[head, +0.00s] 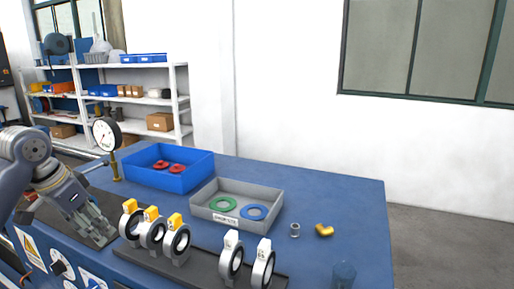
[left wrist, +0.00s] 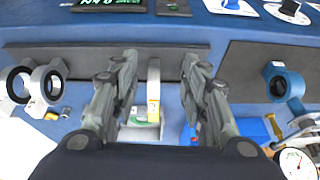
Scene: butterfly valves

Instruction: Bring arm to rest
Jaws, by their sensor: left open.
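In the left wrist view the two fingers (left wrist: 160,65) are spread apart. A pale valve edge with a yellow tag (left wrist: 154,92) shows in the gap between them; I cannot tell whether they touch it. In the head view, several valves stand upright: yellow-tagged ones (head: 152,233) right of my gripper and two white-tagged ones (head: 262,262) further right. A blue valve (left wrist: 284,82) shows at the right in the left wrist view. My right gripper is not seen.
A blue bin (head: 190,182) with red rings and a grey tray (head: 205,213) with green and blue rings stand behind the valves. A pressure gauge (head: 107,133) rises behind my left gripper. A yellow elbow fitting (head: 324,230) lies at right. The bench's back right is clear.

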